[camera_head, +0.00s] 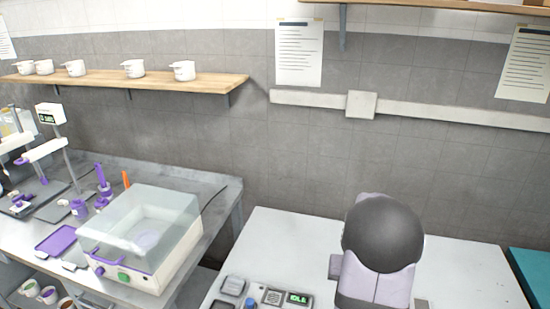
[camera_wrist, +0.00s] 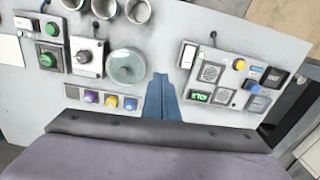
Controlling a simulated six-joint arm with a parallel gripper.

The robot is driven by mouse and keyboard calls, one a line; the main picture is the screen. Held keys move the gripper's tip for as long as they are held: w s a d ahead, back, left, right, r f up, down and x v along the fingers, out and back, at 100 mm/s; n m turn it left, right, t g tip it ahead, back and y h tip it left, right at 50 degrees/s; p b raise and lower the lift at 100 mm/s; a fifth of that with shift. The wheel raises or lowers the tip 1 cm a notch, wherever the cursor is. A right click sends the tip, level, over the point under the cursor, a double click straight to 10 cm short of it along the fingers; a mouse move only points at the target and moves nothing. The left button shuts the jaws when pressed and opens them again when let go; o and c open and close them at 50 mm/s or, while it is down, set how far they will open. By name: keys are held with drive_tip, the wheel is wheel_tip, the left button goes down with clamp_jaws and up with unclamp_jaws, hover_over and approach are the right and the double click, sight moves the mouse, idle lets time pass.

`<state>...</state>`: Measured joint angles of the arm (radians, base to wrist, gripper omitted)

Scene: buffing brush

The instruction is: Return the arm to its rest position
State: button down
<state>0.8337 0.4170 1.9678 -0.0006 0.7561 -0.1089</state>
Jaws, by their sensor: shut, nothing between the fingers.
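In the wrist view my gripper (camera_wrist: 161,76) shows as two blue fingers pressed together, with nothing between them. Its dark edge and lavender body fill the bottom of that view. The fingers point over a white table (camera_wrist: 210,18), between a round greenish disc (camera_wrist: 126,65) on the left and a control panel (camera_wrist: 222,82) on the right. In the head view, a dark rounded cap and lavender links of my arm stand over the white table at the lower right. I cannot make out the fingers there.
The wrist view shows a green button box (camera_wrist: 48,57), a knob box (camera_wrist: 86,57), several metal cups (camera_wrist: 104,8) and a row of coloured knobs (camera_wrist: 102,100). In the head view, a clear-lidded machine (camera_head: 140,235) stands left. A shelf with mugs (camera_head: 160,82) hangs on the wall.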

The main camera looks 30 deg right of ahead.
drive_tip(key=w+a+r+n, duration=0.1)
drive_tip(key=a+n, duration=0.1)
drive_tip(key=a, duration=0.6)
drive_tip(key=w+a+r+n, duration=0.1)
drive_tip(key=a+r+n, duration=0.1)
drive_tip(key=a, duration=0.5)
drive_tip(key=s+a+n, duration=0.2)
drive_tip(key=s+a, duration=0.1)
drive_tip(key=a, duration=0.3)
drive_tip(key=s+a+n, duration=0.2)
drive_tip(key=s+a, duration=0.1)
drive_tip(key=a, duration=0.4)
drive_tip(key=shift+a+r, duration=0.15)
drive_tip(key=shift+a, duration=0.15)
